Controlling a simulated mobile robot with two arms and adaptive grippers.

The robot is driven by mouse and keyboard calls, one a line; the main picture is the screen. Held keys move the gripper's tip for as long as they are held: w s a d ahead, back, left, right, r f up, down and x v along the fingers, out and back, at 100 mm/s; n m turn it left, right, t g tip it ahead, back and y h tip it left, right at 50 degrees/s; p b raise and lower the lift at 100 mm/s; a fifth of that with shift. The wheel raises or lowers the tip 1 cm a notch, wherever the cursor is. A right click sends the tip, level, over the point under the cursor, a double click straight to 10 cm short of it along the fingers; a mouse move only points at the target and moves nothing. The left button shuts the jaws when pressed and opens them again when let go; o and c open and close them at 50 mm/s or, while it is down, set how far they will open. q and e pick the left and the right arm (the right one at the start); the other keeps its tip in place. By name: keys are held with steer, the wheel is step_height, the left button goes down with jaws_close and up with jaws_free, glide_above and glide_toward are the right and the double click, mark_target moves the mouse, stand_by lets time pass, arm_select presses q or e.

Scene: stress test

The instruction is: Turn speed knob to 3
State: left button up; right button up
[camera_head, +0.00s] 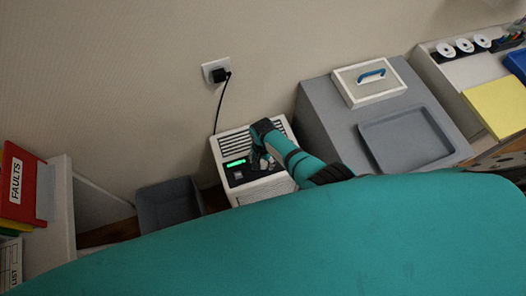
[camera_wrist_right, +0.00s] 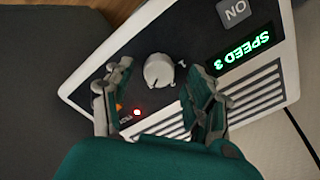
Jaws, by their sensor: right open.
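The white machine (camera_head: 254,195) stands by the wall, with a dark control panel and a green display (camera_head: 236,163). In the right wrist view the display (camera_wrist_right: 244,50) reads SPEED 3, upside down. The pale round speed knob (camera_wrist_right: 158,70) sits on the dark panel beside it. My right gripper (camera_wrist_right: 160,80) is open, with one finger on each side of the knob; gaps show between fingers and knob. In the head view my right gripper (camera_head: 262,158) is over the panel and hides most of the knob. My left gripper is not in view.
An ON button (camera_wrist_right: 235,11) and a red light (camera_wrist_right: 137,112) are on the panel. A grey bin (camera_head: 168,205) stands left of the machine. A black plug (camera_head: 220,75) is in the wall.

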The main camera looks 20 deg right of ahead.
mark_target(263, 163)
step_height(263, 163, up, 11)
stand_by(0.4)
stand_by(0.4)
steer(key=shift+s, duration=0.1)
